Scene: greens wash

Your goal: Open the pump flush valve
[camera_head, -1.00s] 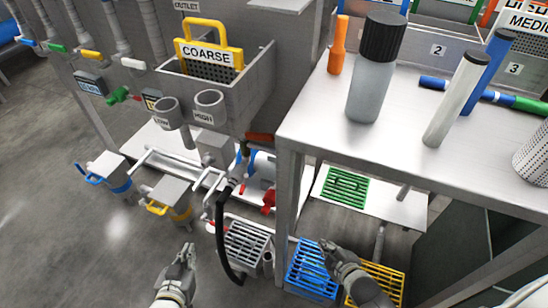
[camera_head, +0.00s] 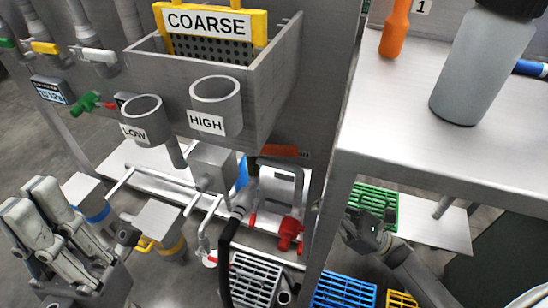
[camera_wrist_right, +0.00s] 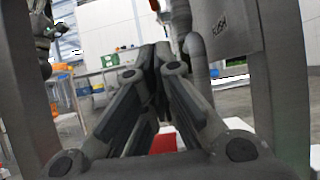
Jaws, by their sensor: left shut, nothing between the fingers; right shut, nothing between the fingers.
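Candidate valves show in the head view: a red valve (camera_head: 289,232) low by the pipework behind the table leg, and an orange-red handle (camera_head: 280,150) under the COARSE basin. I cannot tell which is the flush valve. My right gripper (camera_head: 350,228) is shut and empty, right of the table leg and by the green grate, apart from the red valve. In the right wrist view its fingers (camera_wrist_right: 158,58) meet; a red patch (camera_wrist_right: 166,143) shows behind them, its identity unclear. My left gripper (camera_head: 28,200) is shut and empty at the far left.
The metal table (camera_head: 430,150) and its leg (camera_head: 328,225) stand between my right gripper and the pipework. A black hose (camera_head: 229,255) hangs left of the grey grate (camera_head: 256,278). Blue (camera_head: 343,291) and green (camera_head: 374,199) grates lie low. LOW (camera_head: 142,118) and HIGH (camera_head: 216,105) cups hang on the basin.

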